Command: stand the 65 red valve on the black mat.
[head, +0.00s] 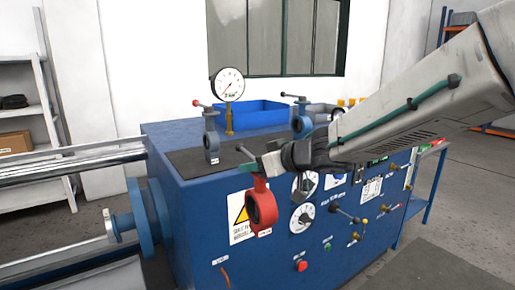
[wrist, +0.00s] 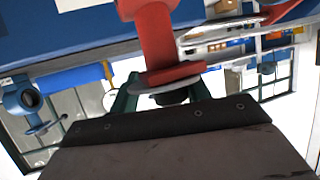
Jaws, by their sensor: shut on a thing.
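The red valve (head: 261,207) hangs upright in front of the blue bench's front face, its ring low and a small white tag at its bottom. The tag is too small to read. My gripper (head: 259,168) is shut on the valve's upper neck, just below its lever. In the wrist view the red neck and flange (wrist: 156,35) sit between the green fingers (wrist: 160,96). The black mat (head: 185,163) lies on the bench top, left of and behind the held valve. The valve is apart from the mat.
A blue valve (head: 302,122) stands farther right. A pressure gauge (head: 229,84) and a blue bin (head: 262,112) are behind. The mat's front left part is clear. Knobs and dials (head: 302,217) cover the bench front.

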